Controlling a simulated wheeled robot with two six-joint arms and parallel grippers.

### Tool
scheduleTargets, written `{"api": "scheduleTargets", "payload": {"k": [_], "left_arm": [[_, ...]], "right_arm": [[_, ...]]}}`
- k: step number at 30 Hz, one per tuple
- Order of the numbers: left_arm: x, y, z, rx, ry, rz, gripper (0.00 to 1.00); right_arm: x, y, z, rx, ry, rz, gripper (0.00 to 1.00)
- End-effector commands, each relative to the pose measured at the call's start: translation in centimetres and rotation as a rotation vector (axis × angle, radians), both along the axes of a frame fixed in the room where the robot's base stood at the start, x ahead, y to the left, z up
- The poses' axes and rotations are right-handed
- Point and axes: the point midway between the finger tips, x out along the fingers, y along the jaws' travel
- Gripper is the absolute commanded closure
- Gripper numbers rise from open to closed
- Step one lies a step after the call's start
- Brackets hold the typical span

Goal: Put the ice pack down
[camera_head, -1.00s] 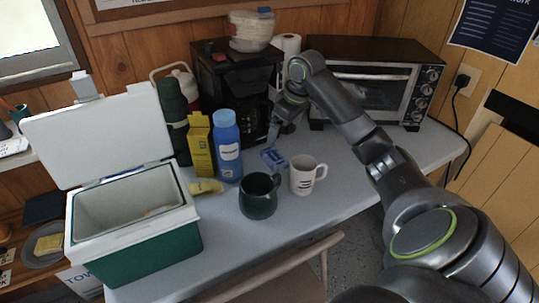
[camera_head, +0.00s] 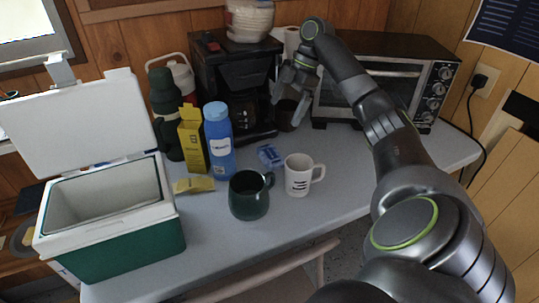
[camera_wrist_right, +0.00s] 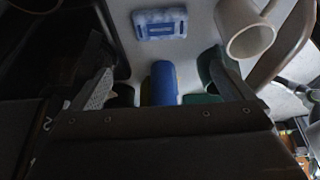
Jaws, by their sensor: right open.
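The ice pack (camera_head: 270,155) is a small blue and white block lying flat on the table, between the blue bottle and the white mug. It also shows in the right wrist view (camera_wrist_right: 160,23), with nothing gripping it. My right gripper (camera_head: 288,112) is open and empty, raised behind the ice pack near the coffee maker and the oven. The fingers are apart in the right wrist view. My left gripper is in neither view.
A blue bottle (camera_head: 219,142), a green mug (camera_head: 249,196) and a white mug (camera_head: 298,176) stand close around the ice pack. A yellow carton (camera_head: 193,140) and an open green cooler (camera_head: 125,245) are to the left. The toaster oven (camera_head: 387,84) is at right. The front right tabletop is clear.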

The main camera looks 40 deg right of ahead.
Motion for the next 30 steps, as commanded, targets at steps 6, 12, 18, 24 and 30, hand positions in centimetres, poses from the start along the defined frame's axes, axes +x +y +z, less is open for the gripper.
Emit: {"api": "scheduleTargets", "payload": {"k": [6,12,18,24,30], "left_arm": [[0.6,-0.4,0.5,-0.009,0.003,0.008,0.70],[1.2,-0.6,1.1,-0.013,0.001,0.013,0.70],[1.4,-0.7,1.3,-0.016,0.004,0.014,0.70],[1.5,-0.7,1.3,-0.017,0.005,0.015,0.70],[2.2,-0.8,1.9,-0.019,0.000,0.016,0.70]], "right_arm": [[0.5,1.8,-4.7,0.001,0.003,0.000,0.00],[1.0,3.2,-8.0,0.000,0.001,-0.001,0.00],[1.2,3.7,-9.3,-0.001,0.000,-0.002,0.00],[1.2,4.6,-10.9,0.001,0.001,0.000,0.00],[1.5,5.7,-13.6,-0.001,0.001,-0.002,0.00]]}}
